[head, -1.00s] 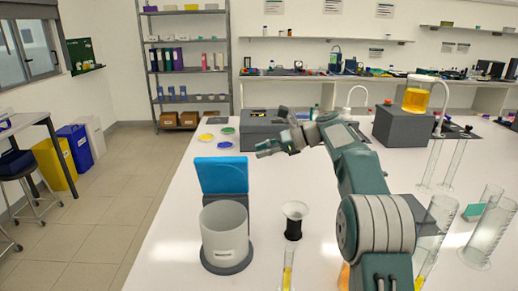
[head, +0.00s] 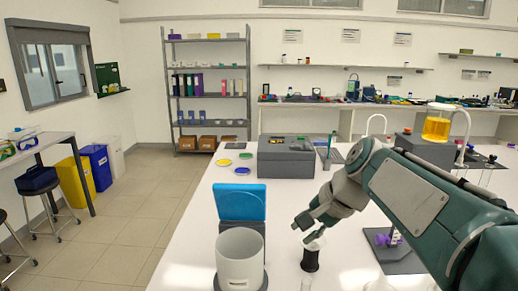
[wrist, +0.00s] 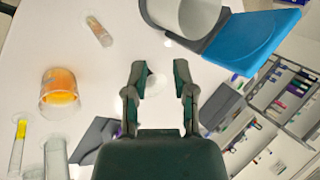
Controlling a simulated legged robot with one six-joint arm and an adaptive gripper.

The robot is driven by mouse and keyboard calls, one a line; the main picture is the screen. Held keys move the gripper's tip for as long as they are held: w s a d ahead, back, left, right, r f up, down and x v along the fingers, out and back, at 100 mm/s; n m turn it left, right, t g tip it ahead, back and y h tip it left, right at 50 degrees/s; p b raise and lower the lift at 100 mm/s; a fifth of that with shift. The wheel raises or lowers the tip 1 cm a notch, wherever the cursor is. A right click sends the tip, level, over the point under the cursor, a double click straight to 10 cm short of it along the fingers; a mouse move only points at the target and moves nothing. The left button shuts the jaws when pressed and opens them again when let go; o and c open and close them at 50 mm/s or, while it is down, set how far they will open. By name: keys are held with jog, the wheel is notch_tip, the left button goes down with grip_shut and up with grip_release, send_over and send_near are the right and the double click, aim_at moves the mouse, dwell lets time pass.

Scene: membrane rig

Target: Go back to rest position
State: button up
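My gripper (head: 308,226) hangs over the white table, tilted down to the left. In the wrist view my gripper (wrist: 159,72) has its two fingers apart, with nothing clearly held between them. A small black stand with a pale top (head: 312,254) stands just below the fingertips in the head view. In the wrist view its pale and dark top (wrist: 152,80) shows behind the gap between the fingers. I cannot tell whether they touch.
Left of my gripper stands a grey-white canister (head: 240,262) with a raised blue lid (head: 238,203). A grey box (head: 287,158) is farther back. A purple-marked stand (head: 396,258) is to the right. The wrist view shows an orange-filled beaker (wrist: 59,88) and a glass cylinder (wrist: 56,158).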

jog(key=s+d+f+n+t+h, duration=0.1)
jog(key=s+d+f+n+h, duration=0.1)
jog(key=s, duration=0.7)
jog(key=s+d+f+n+t+h, duration=0.1)
jog(key=s+d+f+n+h, duration=0.2)
jog(key=s+f+n, duration=0.3)
jog(key=s+d+f, duration=0.1)
jog(key=s+f, duration=0.1)
jog(key=s, duration=0.1)
jog(key=shift+s+d+n, duration=0.2)
jog(key=shift+s+n, duration=0.1)
jog(key=shift+s, duration=0.1)
